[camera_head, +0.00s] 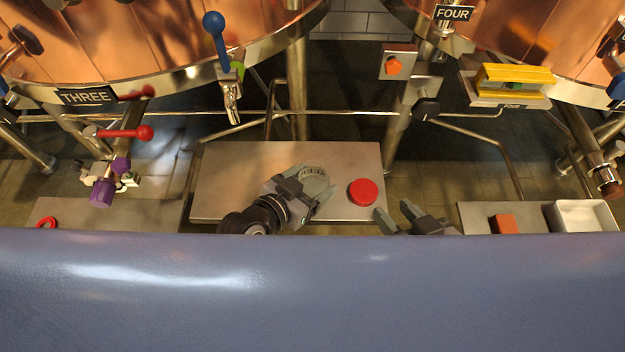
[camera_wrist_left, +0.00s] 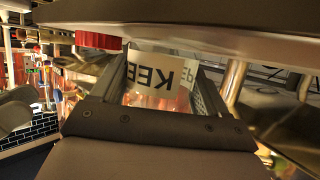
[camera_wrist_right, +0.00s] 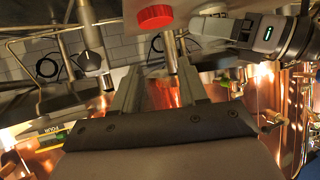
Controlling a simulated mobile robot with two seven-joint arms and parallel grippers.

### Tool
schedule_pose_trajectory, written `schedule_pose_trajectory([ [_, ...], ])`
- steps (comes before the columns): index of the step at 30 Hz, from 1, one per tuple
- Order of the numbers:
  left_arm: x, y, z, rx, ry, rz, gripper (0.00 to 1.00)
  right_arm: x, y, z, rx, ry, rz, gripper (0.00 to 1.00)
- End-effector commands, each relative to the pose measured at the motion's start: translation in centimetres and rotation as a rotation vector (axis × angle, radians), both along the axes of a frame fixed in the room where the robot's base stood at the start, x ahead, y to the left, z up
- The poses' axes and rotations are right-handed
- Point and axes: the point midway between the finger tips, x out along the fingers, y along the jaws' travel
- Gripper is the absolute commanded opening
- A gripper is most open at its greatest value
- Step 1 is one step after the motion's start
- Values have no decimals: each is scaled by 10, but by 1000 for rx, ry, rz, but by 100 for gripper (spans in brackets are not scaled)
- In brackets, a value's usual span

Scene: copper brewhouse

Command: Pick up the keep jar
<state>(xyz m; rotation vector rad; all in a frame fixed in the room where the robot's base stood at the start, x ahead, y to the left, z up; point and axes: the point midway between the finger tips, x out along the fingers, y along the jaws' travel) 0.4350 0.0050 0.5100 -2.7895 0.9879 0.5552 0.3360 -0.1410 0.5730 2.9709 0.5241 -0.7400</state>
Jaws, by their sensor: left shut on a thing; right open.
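The keep jar (camera_wrist_left: 160,75) is clear, with a white label reading KEEP, and sits between the fingers of my left gripper (camera_wrist_left: 160,85) in the left wrist view. In the head view my left gripper (camera_head: 318,187) is shut on the jar (camera_head: 314,174) over the middle steel table; the gripper partly hides it. I cannot tell whether the jar touches the table. My right gripper (camera_head: 396,214) is open and empty, to the right of that table's front corner. It also shows open in the right wrist view (camera_wrist_right: 159,82).
A red round thing (camera_head: 362,192) is on the middle table (camera_head: 230,170), between my grippers. The right table has a red-orange block (camera_head: 504,224) and a white tray (camera_head: 558,222). A red ring (camera_head: 46,223) is on the left table. Copper vessels (camera_head: 170,35) with valves stand behind.

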Motion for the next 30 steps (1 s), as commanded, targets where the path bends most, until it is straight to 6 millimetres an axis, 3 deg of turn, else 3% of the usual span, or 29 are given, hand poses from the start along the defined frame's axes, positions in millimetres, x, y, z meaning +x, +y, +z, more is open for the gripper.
schedule_pose_trajectory([
  [8,0,0,25,-3,-3,0,44,0,-3,8,-15,1,-6,43],
  [12,0,0,56,-3,-4,0,44,-2,-10,10,-27,21,-21,43],
  [15,1,0,86,-4,-5,0,44,-11,-23,-4,-38,74,-53,43],
  [21,1,0,144,-2,-5,1,44,-18,-38,-9,-44,121,-87,43],
  [30,0,0,193,-2,-2,0,44,-25,-48,-12,-47,153,-112,43],
])
